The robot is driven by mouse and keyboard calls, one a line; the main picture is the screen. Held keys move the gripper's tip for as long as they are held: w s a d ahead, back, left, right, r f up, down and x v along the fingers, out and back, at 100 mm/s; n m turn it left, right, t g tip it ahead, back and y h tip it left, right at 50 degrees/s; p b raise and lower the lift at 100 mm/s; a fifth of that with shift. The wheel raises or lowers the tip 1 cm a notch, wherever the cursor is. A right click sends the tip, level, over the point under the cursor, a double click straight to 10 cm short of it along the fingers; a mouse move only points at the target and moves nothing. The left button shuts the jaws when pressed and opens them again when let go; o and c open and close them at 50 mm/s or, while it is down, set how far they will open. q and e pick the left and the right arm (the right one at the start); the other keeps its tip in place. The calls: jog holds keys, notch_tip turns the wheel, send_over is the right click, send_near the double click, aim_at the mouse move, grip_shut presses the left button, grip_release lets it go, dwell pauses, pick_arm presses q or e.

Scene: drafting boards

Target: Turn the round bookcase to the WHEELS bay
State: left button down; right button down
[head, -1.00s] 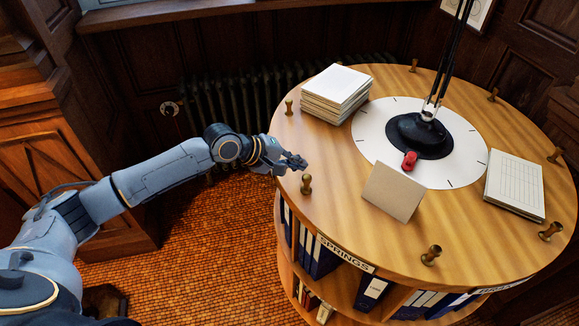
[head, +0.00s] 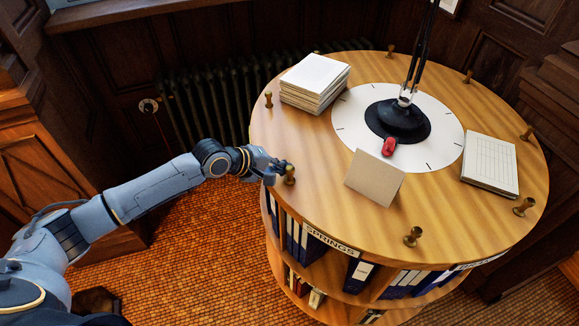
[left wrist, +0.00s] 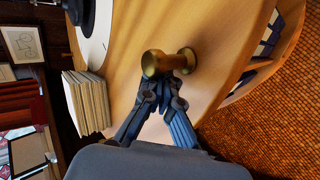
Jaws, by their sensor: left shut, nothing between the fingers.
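The round bookcase (head: 470,225) has a wooden top with brass pegs around its rim and binders on the shelves below. A SPRINGS label (head: 331,242) faces front-left; another label at front-right is too oblique to read. I see no WHEELS label. My left gripper (head: 283,168) is at the left rim, by a brass peg (head: 289,175). In the left wrist view the shut, empty fingers (left wrist: 162,92) are right at this brass peg (left wrist: 168,62); I cannot tell whether they touch it. My right gripper is not in view.
On the top stand a paper stack (head: 314,78), a blank folded card (head: 374,178), a ledger pad (head: 490,163) and a black lamp base (head: 403,118) with a red part (head: 389,146) on a white dial (head: 350,105). A radiator (head: 205,110) stands behind.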

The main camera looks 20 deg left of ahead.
aim_at(293, 186)
pick_arm(q)
jog(key=s+d+p, duration=0.2)
jog(key=p, duration=0.1)
jog(key=shift+r, duration=0.15)
jog(key=shift+s+d+p, duration=0.35)
jog(key=shift+d+p, duration=0.05)
jog(key=shift+d, duration=0.15)
jog(key=shift+a, duration=0.1)
jog(key=shift+s+d+r+n+p, duration=0.1)
jog(key=shift+s+d+n+p, duration=0.1)
jog(key=shift+s+d+p, duration=0.3)
jog(key=shift+s+d+n+p, duration=0.15)
jog(key=shift+d+n+p, duration=0.05)
jog(key=shift+d+p, duration=0.4)
jog(key=shift+s+d+f+t, duration=0.2)
jog(key=shift+s+d+t, duration=0.1)
jog(key=shift+s+d, duration=0.45)
jog(key=shift+s+d+y, duration=0.15)
jog(key=shift+d+y, duration=0.15)
jog(key=shift+d, duration=0.2)
